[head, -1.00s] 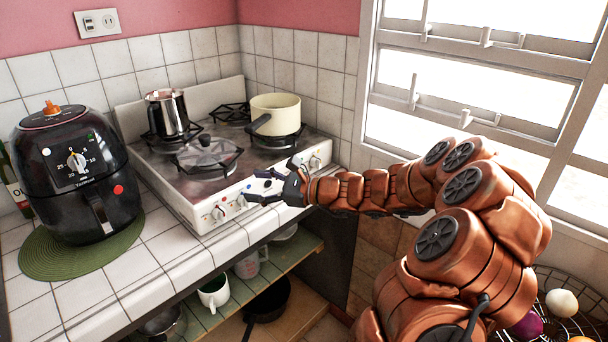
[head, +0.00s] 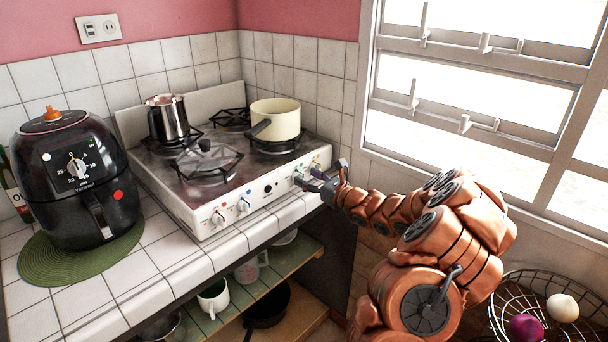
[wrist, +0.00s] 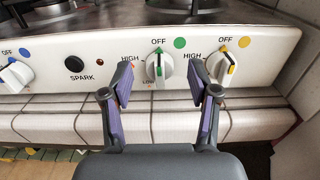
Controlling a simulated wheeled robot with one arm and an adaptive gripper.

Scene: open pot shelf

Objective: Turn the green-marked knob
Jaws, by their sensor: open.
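The green-marked knob (wrist: 158,70) is white and sits on the stove's front panel below a green dot (wrist: 180,43). Its raised grip stands about upright, pointing to the OFF label. My gripper (wrist: 162,78) is open and empty, with one finger to the left of this knob and one to the right. The fingers look apart from the knob, though the exact depth is hard to tell. In the head view my gripper (head: 321,174) is at the right part of the stove front and partly hides the knobs there.
The yellow-marked knob (wrist: 222,67) is close beside the right finger. The blue-marked knob (wrist: 15,76) and black spark button (wrist: 74,64) are to the left. A cream pot (head: 275,119) and a metal pot (head: 168,117) stand on the stove. The tiled counter edge runs below the panel.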

